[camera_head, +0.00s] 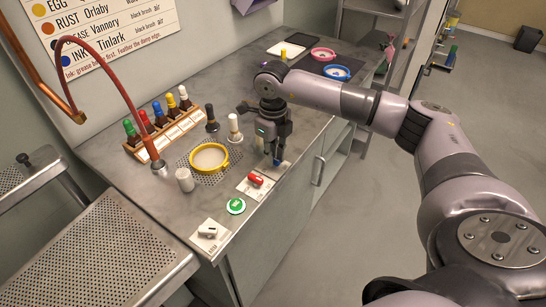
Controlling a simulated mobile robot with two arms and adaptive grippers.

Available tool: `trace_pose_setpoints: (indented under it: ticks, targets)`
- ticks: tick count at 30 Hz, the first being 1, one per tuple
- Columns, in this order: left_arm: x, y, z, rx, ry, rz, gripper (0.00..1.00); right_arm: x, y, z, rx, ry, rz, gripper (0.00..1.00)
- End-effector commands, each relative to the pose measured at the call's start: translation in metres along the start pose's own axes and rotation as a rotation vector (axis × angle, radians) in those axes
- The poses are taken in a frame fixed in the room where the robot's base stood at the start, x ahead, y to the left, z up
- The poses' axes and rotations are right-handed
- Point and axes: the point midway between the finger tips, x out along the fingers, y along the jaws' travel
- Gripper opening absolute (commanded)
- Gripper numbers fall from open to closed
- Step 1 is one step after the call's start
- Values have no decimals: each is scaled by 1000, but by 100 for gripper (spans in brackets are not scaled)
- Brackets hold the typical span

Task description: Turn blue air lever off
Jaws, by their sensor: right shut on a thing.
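My right gripper (276,158) points down at the front edge of the grey bench, with its fingers closed on the blue air lever (277,162). Only a small blue part of the lever shows between and below the fingertips. The lever's pale plate (284,169) shows partly beside the fingers. How far the lever is turned cannot be told. My left gripper is not in view.
A yellow-rimmed dish (226,162), a bottle rack (165,133) and a hanging red hose (113,78) are behind. Pink and blue bowls (337,73) stand farther back.

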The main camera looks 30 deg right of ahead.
Motion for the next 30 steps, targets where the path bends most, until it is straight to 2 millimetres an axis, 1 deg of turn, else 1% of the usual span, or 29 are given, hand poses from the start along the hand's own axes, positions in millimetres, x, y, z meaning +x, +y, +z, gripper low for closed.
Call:
trace_pose_setpoints:
  ticks: [1,9,23,24,30]
  targets:
    - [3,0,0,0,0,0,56,0,-1,1,-20,-3,-1,0]
    - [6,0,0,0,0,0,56,-1,-1,0,-89,-3,-1,0]
    - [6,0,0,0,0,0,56,-2,-1,1,-101,-3,-1,0]
    - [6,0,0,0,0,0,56,-1,-1,1,-101,-3,-1,17]
    - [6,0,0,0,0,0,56,-1,0,0,-100,-2,-1,30]
